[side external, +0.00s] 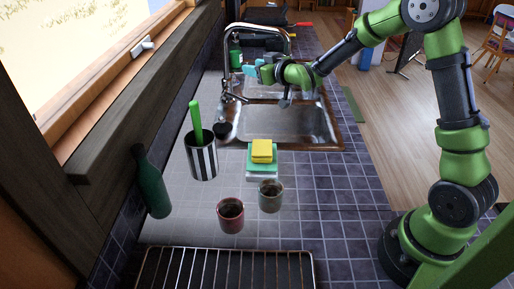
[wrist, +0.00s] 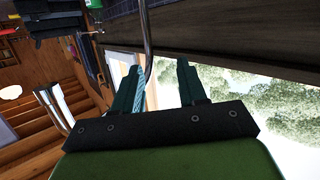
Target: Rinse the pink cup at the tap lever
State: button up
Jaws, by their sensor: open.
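The pink cup (side external: 230,216) stands upright on the tiled counter, in front of the sink and well away from my gripper. The chrome tap (side external: 227,52) arches over the sink (side external: 287,124). Its lever (side external: 232,96) seems to be low by the tap's base, small in view. My gripper (side external: 250,68) is open and empty beside the tap, above the back of the sink. In the wrist view, my open teal fingers (wrist: 162,68) show with the tap's curved pipe (wrist: 149,40) between them in the picture; I cannot tell whether they touch. The cup is not in the wrist view.
A grey-green cup (side external: 270,197) stands right of the pink cup. Behind are a yellow sponge (side external: 262,151) on a green one, and a striped holder (side external: 202,158) with a green handle. A green bottle (side external: 153,184) stands left; a wire rack (side external: 225,270) lies in front.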

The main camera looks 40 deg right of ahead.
aim_at(241, 99)
jog(key=w+f+t, duration=0.1)
jog(key=w+f, duration=0.1)
jog(key=f, duration=0.3)
jog(key=w+f+n, duration=0.1)
jog(key=w+f, duration=0.2)
jog(key=f, duration=0.2)
jog(key=w+d+f+n+t+y, duration=0.1)
jog(key=w+f, duration=0.1)
jog(key=f, duration=0.3)
jog(key=shift+w+t, duration=0.25)
jog(key=shift+t, duration=0.05)
jog(key=shift+w, duration=0.7)
jog(key=shift+r, duration=0.1)
grip_shut()
